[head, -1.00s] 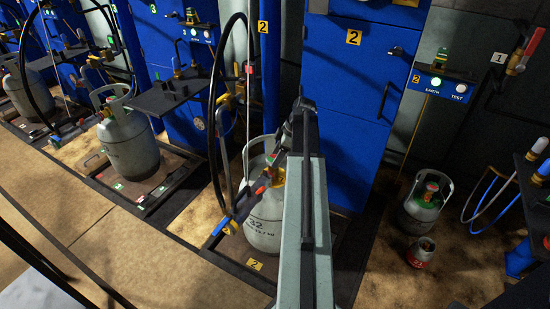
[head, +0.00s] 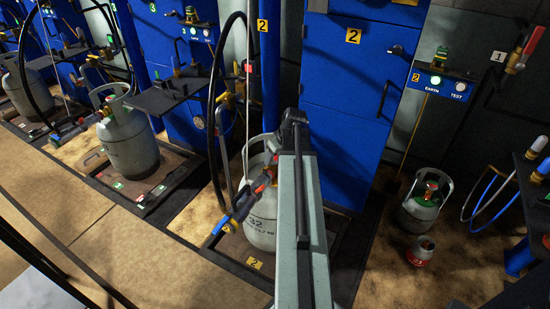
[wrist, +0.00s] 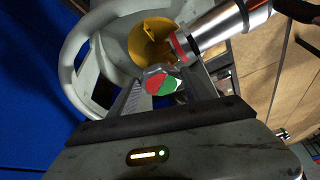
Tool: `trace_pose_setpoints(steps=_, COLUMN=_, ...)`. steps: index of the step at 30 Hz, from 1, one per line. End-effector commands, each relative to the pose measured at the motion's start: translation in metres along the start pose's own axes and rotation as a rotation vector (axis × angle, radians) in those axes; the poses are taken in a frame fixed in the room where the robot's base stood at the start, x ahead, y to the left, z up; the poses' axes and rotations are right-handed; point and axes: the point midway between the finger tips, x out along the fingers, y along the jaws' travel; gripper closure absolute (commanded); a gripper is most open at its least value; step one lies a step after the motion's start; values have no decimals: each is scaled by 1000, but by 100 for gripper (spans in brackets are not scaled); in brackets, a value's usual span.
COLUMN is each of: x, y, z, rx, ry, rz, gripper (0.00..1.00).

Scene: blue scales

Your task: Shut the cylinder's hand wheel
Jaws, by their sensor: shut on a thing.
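The grey gas cylinder marked 32 (head: 262,228) stands upright on the scale numbered 2, partly hidden behind my arm in the head view. In the wrist view its pale collar (wrist: 75,60) curves around a yellow part (wrist: 150,38). The hand wheel (wrist: 161,85), with a red and a green face, sits between the fingers of my gripper (wrist: 166,92), which is shut on it. A silver coupling (wrist: 222,25) with a red ring lies just beyond the wheel. My gripper is hidden behind my arm in the head view.
Another grey cylinder (head: 128,140) stands on the scale to the left. A small cylinder (head: 420,205) and a red-and-grey canister (head: 421,252) stand on the floor at right. Blue cabinets (head: 350,110) rise behind.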

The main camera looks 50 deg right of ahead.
Motion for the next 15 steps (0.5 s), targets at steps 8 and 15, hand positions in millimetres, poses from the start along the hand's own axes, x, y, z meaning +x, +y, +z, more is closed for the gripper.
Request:
trace_pose_setpoints(steps=8, x=0, y=-4, z=1, rx=240, ry=-3, rz=103, gripper=83)
trace_pose_setpoints(steps=15, x=0, y=-7, z=-1, rx=450, ry=-1, rz=191, gripper=83)
